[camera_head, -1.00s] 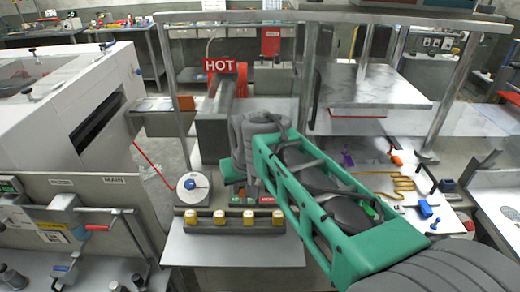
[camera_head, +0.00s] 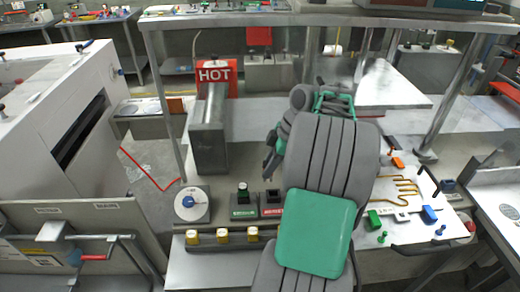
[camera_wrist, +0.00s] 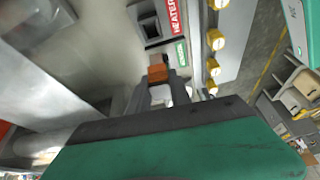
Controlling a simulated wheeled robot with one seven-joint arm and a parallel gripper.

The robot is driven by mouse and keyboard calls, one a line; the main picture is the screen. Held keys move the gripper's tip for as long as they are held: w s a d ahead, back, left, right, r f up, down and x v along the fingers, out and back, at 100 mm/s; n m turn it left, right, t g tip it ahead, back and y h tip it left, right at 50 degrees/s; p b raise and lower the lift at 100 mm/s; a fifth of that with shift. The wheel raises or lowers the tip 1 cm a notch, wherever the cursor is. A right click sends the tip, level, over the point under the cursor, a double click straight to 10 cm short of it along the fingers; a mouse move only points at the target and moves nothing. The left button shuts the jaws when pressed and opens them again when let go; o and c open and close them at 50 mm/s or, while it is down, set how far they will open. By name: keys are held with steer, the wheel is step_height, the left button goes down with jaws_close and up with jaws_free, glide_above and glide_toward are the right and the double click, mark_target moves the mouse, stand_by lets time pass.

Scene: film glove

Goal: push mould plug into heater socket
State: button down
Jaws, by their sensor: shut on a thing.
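My gripper (camera_wrist: 158,88) is shut on an orange-brown block (camera_wrist: 158,74), apparently the mould plug, held between its two grey fingertips. The heater socket (camera_wrist: 148,26) is a grey frame with a dark square hole beside the red HEATER label, just beyond the block in the wrist view. It also shows in the head view (camera_head: 271,199). The block appears beside the green-labelled socket; I cannot tell whether they touch. In the head view my gripper (camera_head: 268,170) is above the red-labelled socket, and its held block is not clear. The green-labelled socket (camera_head: 243,202) has a dark upright piece with a green band.
A dial box (camera_head: 191,204) stands left of the sockets. A row of yellow knobs (camera_head: 223,236) runs along the bench front. A grey box (camera_head: 209,130) with a HOT sign (camera_head: 215,76) stands behind. A metal post (camera_head: 163,95) rises at left.

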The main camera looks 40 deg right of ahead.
steer(key=shift+s+d+n, duration=0.4)
steer(key=shift+s+d, duration=0.25)
steer(key=shift+d, duration=0.2)
steer(key=shift+r, duration=0.15)
step_height(320, 180, down, 6)
steer(key=b, duration=0.5)
steer(key=shift+f+b, duration=1.7)
steer(key=shift+b, duration=0.1)
stand_by(0.5)
steer(key=c, duration=1.1)
jaws_free()
